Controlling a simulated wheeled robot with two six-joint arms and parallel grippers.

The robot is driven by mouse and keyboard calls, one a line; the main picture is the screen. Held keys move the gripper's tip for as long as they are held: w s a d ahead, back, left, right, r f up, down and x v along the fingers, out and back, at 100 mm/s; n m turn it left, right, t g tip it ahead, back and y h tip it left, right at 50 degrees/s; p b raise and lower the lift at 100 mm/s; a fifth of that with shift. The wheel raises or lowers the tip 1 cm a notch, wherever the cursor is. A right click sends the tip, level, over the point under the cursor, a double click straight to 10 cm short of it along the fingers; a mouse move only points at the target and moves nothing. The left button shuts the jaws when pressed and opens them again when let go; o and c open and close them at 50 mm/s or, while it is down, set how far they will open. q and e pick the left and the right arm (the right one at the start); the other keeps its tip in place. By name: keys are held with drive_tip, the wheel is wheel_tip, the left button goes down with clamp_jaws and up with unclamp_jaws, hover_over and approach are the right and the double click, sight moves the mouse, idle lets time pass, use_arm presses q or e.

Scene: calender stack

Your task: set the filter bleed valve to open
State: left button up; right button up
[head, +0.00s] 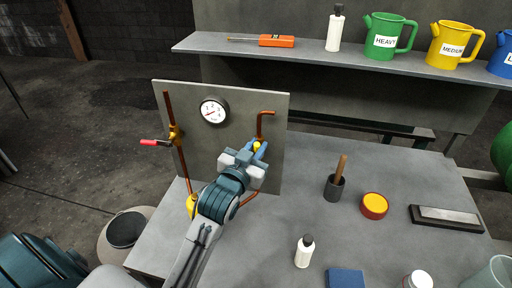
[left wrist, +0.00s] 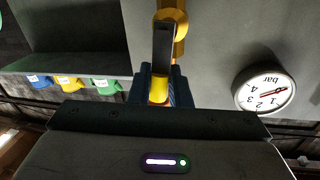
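An upright grey panel (head: 215,150) carries copper pipes and valves. My left gripper (head: 258,149) is at the panel's right part, with its blue fingers on both sides of a yellow-tipped valve handle (head: 257,146). In the left wrist view the yellow tip (left wrist: 159,90) sits close between the fingers, which look shut on it. A dark lever (left wrist: 163,48) runs from it to an orange-yellow valve body (left wrist: 180,25). The gripper hides much of this valve in the head view. Another yellow valve (head: 175,133) with a red handle (head: 150,142) is at the panel's left. My right gripper is out of view.
A pressure gauge (head: 214,111) is on the panel; it also shows upside down in the wrist view (left wrist: 265,90). A dark cup with a wooden handle (head: 335,187), a red-yellow disc (head: 374,206) and a white bottle (head: 304,251) stand on the table. Jugs line the shelf (head: 300,51).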

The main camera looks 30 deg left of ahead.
use_arm(q)
clamp_jaws()
drive_tip(key=shift+a+n, duration=0.2)
drive_tip(key=shift+n, duration=0.5)
drive_tip(key=o, duration=0.6)
unclamp_jaws()
drive_tip(key=shift+s, duration=0.15)
